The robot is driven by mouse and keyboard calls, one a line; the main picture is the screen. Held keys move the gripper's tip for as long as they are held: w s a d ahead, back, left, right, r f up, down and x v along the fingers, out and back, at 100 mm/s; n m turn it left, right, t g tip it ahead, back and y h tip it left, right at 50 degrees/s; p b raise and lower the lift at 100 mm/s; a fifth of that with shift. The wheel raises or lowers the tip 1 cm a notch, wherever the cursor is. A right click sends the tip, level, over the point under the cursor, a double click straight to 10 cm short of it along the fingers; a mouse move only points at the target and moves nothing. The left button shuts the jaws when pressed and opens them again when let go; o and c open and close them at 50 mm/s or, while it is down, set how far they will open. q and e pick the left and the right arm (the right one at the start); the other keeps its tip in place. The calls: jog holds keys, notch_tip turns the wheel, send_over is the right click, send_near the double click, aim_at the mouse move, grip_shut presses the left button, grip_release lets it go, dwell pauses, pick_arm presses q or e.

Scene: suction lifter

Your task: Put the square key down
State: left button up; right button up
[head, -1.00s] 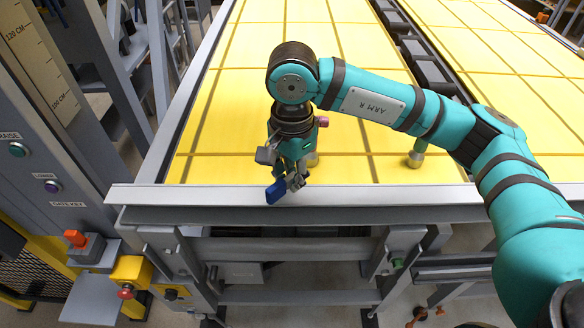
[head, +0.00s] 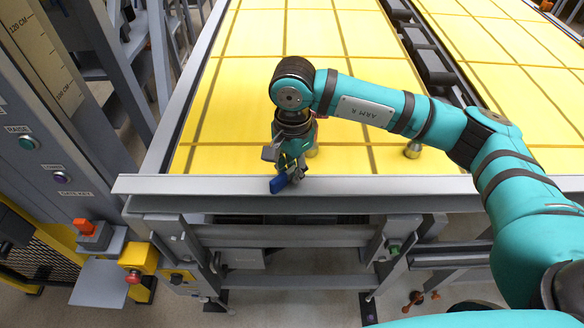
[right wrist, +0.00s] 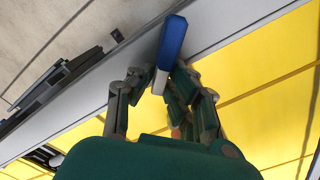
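The square key is a blue-handled piece (head: 279,184) at the fingertips of my right gripper (head: 290,172) in the head view. In the right wrist view the blue piece (right wrist: 172,42), with a pale grey lower end, sits between the two fingers of the right gripper (right wrist: 152,88), which is shut on it. The key is in front of the grey front rail of the yellow-topped table; whether it touches the rail cannot be told. The key's far end is not clearly seen. My left gripper is not in view.
The grey front rail (head: 400,185) runs along the yellow table (head: 350,100). A control post with buttons and a "GATE KEY" label (head: 76,193) stands at left. Near it are an orange-red switch (head: 84,226), a bare grey plate (head: 98,284) and a yellow box with a red button (head: 138,258).

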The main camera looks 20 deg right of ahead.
aim_at(292, 168)
jog(key=o, duration=0.4)
jog(key=shift+c, duration=0.2)
jog(key=shift+r, duration=0.1)
jog(key=shift+r+p, duration=0.25)
jog(key=shift+p, duration=0.15)
notch_tip(292, 168, up, 12)
jog(key=b, duration=0.3)
jog(key=shift+f+b, duration=0.15)
jog(key=shift+b, duration=0.15)
